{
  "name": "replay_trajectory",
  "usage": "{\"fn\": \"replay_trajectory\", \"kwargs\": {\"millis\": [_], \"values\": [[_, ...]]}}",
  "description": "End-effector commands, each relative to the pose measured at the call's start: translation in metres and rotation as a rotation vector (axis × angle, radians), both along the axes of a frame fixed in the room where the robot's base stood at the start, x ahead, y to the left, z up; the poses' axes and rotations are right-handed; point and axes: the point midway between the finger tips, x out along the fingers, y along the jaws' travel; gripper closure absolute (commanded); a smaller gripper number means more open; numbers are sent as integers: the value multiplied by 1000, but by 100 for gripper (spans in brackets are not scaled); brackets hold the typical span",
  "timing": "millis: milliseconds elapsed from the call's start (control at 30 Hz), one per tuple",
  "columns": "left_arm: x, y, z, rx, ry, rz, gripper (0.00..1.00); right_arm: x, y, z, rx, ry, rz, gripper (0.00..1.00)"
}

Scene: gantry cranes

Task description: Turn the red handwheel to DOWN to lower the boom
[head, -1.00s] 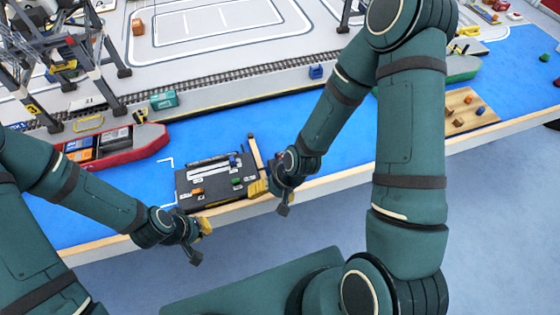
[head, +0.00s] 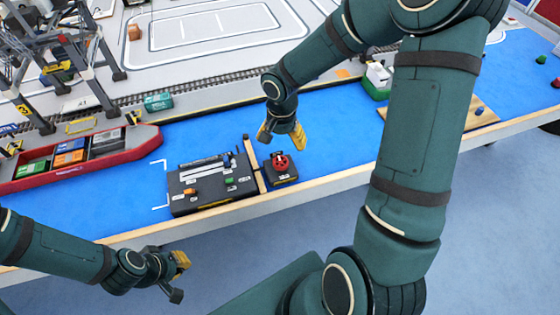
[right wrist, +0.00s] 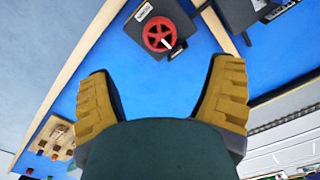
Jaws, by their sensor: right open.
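The red handwheel (head: 281,162) sits on a small black box (head: 284,177) on the blue surface, just right of a wooden strip. It also shows in the right wrist view (right wrist: 158,34), ahead of the fingers, with a light handle on it. My right gripper (head: 283,143) is open and empty above and behind the handwheel, apart from it; its yellow fingers (right wrist: 162,95) are spread wide in the right wrist view. My left gripper (head: 184,277) hangs in front of the table edge, away from the handwheel; its fingers are too small to judge.
A black control panel (head: 212,203) with small levers stands left of the wooden strip (head: 254,163). A red ship (head: 130,147) with containers is at left, a green-hulled ship (head: 377,86) at right. A wooden board (head: 470,117) lies at far right. Blue surface right of the handwheel is clear.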

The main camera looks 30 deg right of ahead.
Motion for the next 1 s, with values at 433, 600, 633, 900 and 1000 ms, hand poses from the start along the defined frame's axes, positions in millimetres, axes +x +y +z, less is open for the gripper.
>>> {"fn": "replay_trajectory", "kwargs": {"millis": [433,600,633,900,1000], "values": [[3,1,-21,1,-6,0,100,0,1,-80,2,2,1,19],[3,1,-23,2,-8,1,100,0,1,-90,2,-1,1,19],[3,1,-23,2,-8,1,100,0,1,-91,2,-1,1,19],[3,1,-22,1,-8,1,100,0,0,-91,2,-1,1,19],[3,1,-22,1,-8,1,100,0,0,-91,2,-1,1,47]]}}
